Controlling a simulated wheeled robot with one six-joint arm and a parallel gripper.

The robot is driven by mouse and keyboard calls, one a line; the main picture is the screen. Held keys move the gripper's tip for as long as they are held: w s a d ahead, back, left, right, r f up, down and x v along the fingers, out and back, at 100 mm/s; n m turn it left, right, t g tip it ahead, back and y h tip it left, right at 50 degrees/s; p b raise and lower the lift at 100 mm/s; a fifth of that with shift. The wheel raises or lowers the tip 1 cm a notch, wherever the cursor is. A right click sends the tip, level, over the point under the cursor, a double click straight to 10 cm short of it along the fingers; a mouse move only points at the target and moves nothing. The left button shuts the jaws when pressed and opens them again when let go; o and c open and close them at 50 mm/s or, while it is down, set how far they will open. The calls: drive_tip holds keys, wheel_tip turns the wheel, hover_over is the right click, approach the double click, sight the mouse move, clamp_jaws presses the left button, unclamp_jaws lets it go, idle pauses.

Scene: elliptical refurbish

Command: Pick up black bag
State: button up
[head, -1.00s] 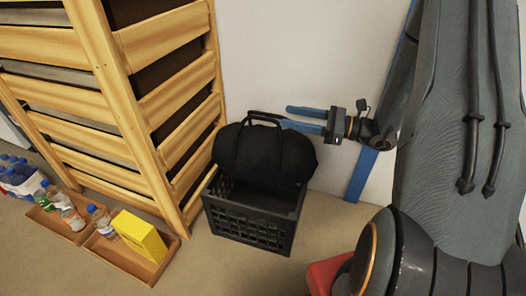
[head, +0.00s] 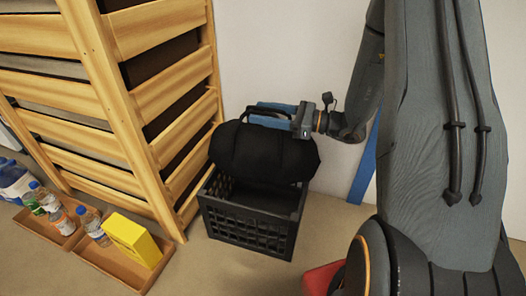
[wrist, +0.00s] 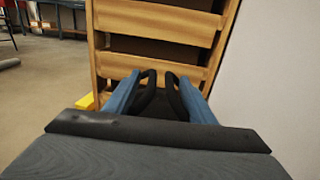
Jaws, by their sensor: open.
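The black bag (head: 262,156), a rounded duffel with a looped handle on top, rests on the black crate (head: 250,232), overhanging its rim. My gripper (head: 262,113) is at the top of the bag, level with the handle, its blue fingers pointing left. The fingers are open and partly hidden by the handle and bag. In the wrist view, my gripper (wrist: 160,88) shows blue fingers spread apart, with dark curved shapes between them; I cannot tell whether these are handle straps or finger pads. The bag's body is not clearly visible there.
A wooden slatted rack (head: 135,100) stands close on the left, ahead of the fingers in the wrist view. A white wall (head: 290,50) is behind. Wooden trays (head: 95,258) with bottles and a yellow box (head: 132,238) lie left. A red object (head: 322,279) is low right.

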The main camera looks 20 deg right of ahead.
drive_tip(key=shift+a, duration=0.15)
clamp_jaws()
drive_tip(key=shift+r, duration=0.1)
idle(0.3)
